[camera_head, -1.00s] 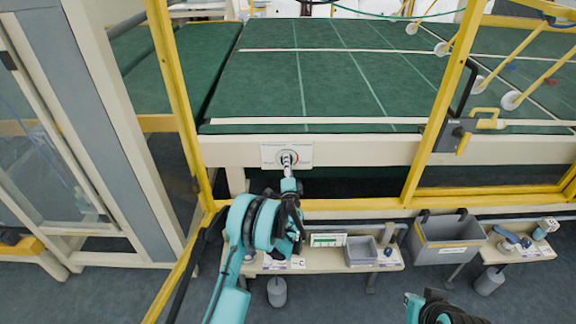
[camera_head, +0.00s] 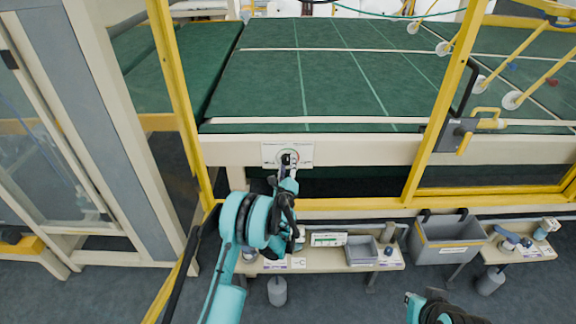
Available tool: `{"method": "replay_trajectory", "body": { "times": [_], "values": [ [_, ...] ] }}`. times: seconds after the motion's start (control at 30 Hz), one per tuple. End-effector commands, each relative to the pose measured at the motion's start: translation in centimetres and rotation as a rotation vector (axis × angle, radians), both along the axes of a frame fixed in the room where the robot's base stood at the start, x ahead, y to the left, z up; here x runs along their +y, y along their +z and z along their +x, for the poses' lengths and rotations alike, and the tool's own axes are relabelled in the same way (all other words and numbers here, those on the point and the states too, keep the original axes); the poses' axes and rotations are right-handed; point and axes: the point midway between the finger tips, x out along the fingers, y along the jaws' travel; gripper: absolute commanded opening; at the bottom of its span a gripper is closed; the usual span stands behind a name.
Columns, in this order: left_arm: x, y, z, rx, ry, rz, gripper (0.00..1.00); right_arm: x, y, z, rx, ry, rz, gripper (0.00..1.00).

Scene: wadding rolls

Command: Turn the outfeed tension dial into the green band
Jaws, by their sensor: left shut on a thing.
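The outfeed tension dial (camera_head: 295,155) sits on a white plate (camera_head: 269,153) on the cream beam at the front of the green conveyor. A coloured arc shows around it, with some green and red, but the pointer is hidden by my gripper. My left gripper (camera_head: 287,162) reaches up to the plate and is shut on the dial; its wrist is rolled. My right arm (camera_head: 440,309) shows only at the bottom right edge; its gripper fingers are not in view.
The yellow guard frame (camera_head: 423,150) surrounds the opening around the dial. Below stands a low bench with a grey tray (camera_head: 361,250). A larger grey bin (camera_head: 447,240) hangs to its right. A grey latch with a yellow handle (camera_head: 467,131) is on the right post.

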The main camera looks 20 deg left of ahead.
Motion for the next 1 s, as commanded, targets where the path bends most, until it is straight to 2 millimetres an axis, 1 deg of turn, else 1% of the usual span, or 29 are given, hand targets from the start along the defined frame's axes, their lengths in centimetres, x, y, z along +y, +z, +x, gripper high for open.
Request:
{"method": "replay_trajectory", "body": {
  "times": [0.3, 0.83, 0.87, 0.9, 0.93, 1.0],
  "values": [
    [-0.04, -0.10, -0.04, 0.033, -0.003, 0.111, 0.13, 0.00, -0.03, 0.00, 0.000, 0.000, 0.000, 0.00],
    [-0.03, -0.10, -0.06, 0.040, -0.002, 0.133, 0.13, 0.00, -0.03, 0.00, 0.000, 0.000, 0.000, 0.00],
    [-0.03, -0.10, -0.06, 0.040, -0.002, 0.133, 0.47, 0.00, -0.03, 0.00, 0.000, 0.000, 0.000, 0.00],
    [-0.02, -0.09, -0.05, 0.040, -0.002, 0.133, 0.58, 0.00, -0.03, 0.00, 0.000, 0.000, 0.000, 0.00],
    [-0.01, -0.08, -0.05, 0.040, -0.002, 0.133, 0.64, 0.00, -0.03, 0.00, 0.000, 0.000, 0.000, 0.00],
    [0.00, -0.08, -0.04, 0.040, -0.002, 0.133, 0.64, 0.00, -0.02, 0.00, 0.000, 0.000, 0.000, 0.00]
  ]
}}
